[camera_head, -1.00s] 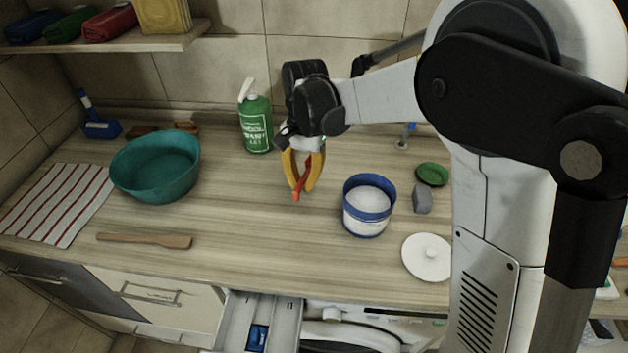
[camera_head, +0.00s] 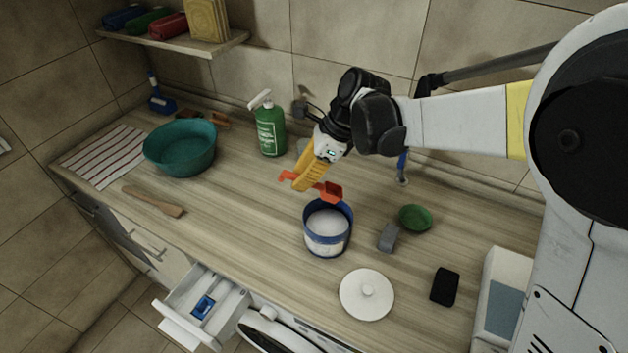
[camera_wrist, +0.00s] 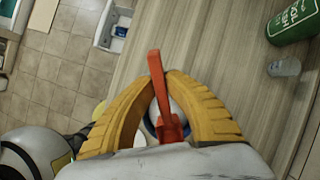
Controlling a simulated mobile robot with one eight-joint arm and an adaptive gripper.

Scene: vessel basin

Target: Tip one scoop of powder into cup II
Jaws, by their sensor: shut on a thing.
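My gripper (camera_head: 306,180) has yellow fingers shut on the handle of a red scoop (camera_head: 332,191). It holds the scoop above the worktop, with the bowl at the right, by the far rim of the powder tub. I cannot tell whether the scoop holds powder. In the wrist view the scoop (camera_wrist: 157,75) sticks out between the fingers (camera_wrist: 162,88). The blue and white tub (camera_head: 327,248) stands upright and open with white powder (camera_head: 326,223) inside. A white drawer (camera_head: 227,299) is pulled out below the counter, with a blue insert (camera_head: 203,307); no II mark is readable.
The tub's white lid (camera_head: 366,294) lies in front of it. A grey block (camera_head: 388,238), green dish (camera_head: 415,218) and black block (camera_head: 445,287) lie to its right. A green bottle (camera_head: 269,130), teal basin (camera_head: 181,150) and wooden paddle (camera_head: 152,201) stand left.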

